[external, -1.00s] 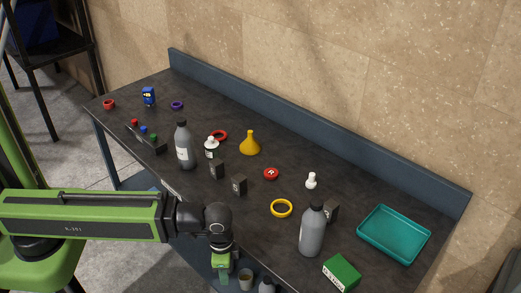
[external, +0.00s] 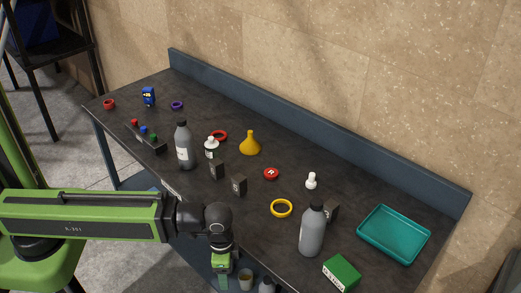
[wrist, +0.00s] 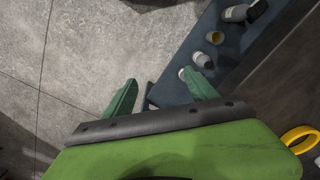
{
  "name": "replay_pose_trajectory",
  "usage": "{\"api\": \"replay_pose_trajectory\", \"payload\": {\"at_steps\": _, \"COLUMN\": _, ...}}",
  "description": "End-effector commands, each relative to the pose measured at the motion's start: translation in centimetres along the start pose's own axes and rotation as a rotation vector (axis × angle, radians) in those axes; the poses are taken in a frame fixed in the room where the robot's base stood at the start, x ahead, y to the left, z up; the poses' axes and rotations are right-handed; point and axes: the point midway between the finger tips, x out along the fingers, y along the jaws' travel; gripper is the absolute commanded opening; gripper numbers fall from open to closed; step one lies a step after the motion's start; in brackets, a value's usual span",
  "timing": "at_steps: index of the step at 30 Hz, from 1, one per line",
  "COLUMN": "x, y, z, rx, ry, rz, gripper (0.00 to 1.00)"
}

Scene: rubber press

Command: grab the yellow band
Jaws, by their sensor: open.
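The yellow band (external: 281,208) lies flat on the dark tabletop, left of a grey bottle (external: 312,232). Part of the yellow band also shows at the right edge of the wrist view (wrist: 300,137). My gripper (external: 222,265) hangs at the table's front edge, to the left of and below the band in the external view. In the wrist view my gripper (wrist: 160,97) has its two green fingers spread apart with nothing between them.
Dark blocks (external: 239,185) stand left of the band, and a red disc (external: 271,174) lies behind it. A small white bottle (external: 311,181), a teal tray (external: 393,234) and a green box (external: 341,273) are to the right. Cups (wrist: 214,37) stand on a lower shelf.

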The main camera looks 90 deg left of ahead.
Motion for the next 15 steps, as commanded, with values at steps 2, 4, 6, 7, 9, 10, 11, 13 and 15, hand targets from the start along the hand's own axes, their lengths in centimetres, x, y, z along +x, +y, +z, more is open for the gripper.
{"api": "replay_pose_trajectory", "payload": {"at_steps": 2, "x": 0.0, "y": 0.0, "z": 0.0, "rx": 0.0, "ry": 0.0, "rz": 0.0, "gripper": 0.78}}
{"api": "replay_pose_trajectory", "payload": {"at_steps": 4, "x": 0.0, "y": 0.0, "z": 0.0, "rx": 0.0, "ry": 0.0, "rz": 0.0, "gripper": 0.87}}
{"api": "replay_pose_trajectory", "payload": {"at_steps": 6, "x": 0.0, "y": 0.0, "z": 0.0, "rx": 0.0, "ry": 0.0, "rz": 0.0, "gripper": 0.91}}
{"api": "replay_pose_trajectory", "payload": {"at_steps": 7, "x": 0.0, "y": 0.0, "z": 0.0, "rx": 0.0, "ry": 0.0, "rz": 0.0, "gripper": 0.91}}
{"api": "replay_pose_trajectory", "payload": {"at_steps": 9, "x": 0.0, "y": 0.0, "z": 0.0, "rx": 0.0, "ry": 0.0, "rz": 0.0, "gripper": 0.91}}
{"api": "replay_pose_trajectory", "payload": {"at_steps": 10, "x": 0.0, "y": 0.0, "z": 0.0, "rx": 0.0, "ry": 0.0, "rz": 0.0, "gripper": 0.91}}
{"api": "replay_pose_trajectory", "payload": {"at_steps": 11, "x": 0.0, "y": 0.0, "z": 0.0, "rx": 0.0, "ry": 0.0, "rz": 0.0, "gripper": 0.91}}
{"api": "replay_pose_trajectory", "payload": {"at_steps": 13, "x": -0.1, "y": -0.1, "z": -0.1, "rx": -0.003, "ry": 0.0, "rz": 0.0, "gripper": 0.91}}
{"api": "replay_pose_trajectory", "payload": {"at_steps": 15, "x": -1.2, "y": -0.6, "z": -0.9, "rx": -0.037, "ry": 0.0, "rz": 0.0, "gripper": 0.91}}
